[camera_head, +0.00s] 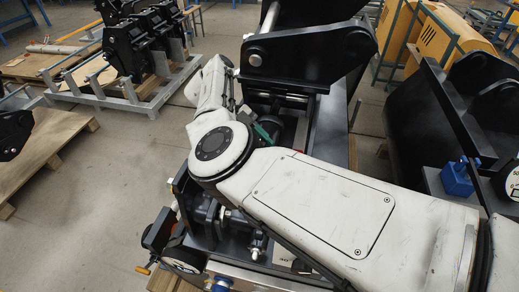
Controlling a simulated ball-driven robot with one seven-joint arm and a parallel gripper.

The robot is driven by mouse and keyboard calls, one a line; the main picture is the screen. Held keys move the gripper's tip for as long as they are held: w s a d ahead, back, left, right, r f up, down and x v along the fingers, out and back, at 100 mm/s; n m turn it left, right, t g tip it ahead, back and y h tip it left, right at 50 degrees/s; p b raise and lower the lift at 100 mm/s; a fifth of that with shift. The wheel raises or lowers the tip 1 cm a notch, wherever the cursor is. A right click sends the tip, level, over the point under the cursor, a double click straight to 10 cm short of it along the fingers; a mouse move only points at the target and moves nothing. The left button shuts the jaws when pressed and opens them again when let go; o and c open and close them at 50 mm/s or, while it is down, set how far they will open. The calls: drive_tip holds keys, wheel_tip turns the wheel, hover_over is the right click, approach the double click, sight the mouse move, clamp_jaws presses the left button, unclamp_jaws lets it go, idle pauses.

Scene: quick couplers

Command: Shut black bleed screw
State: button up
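I cannot pick out the black bleed screw; it is hidden or too small to tell. A black quick coupler (305,55) with large side plates and a bright pin stands at the top centre, behind my arm. Below it, metal fittings and valve-like parts (255,243) show at the near side of a dark frame. My white arm reaches in from the lower right, bends at a round joint and continues up to the left of the coupler. My gripper is not visible; the arm covers much of the middle of the assembly. A small green part shows near the bend.
A grey rack (125,95) holding black couplers stands at the upper left, with a wooden pallet (45,150) nearer. A large black bucket-like attachment (440,130) and a blue block (457,178) stand at the right. Grey floor (110,215) at the left is clear.

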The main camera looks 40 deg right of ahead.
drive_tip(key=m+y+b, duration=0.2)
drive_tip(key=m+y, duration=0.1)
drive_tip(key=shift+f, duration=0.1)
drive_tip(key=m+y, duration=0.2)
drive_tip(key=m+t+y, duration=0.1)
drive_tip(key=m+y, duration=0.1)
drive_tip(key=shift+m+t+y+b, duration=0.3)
drive_tip(key=shift+b, duration=0.05)
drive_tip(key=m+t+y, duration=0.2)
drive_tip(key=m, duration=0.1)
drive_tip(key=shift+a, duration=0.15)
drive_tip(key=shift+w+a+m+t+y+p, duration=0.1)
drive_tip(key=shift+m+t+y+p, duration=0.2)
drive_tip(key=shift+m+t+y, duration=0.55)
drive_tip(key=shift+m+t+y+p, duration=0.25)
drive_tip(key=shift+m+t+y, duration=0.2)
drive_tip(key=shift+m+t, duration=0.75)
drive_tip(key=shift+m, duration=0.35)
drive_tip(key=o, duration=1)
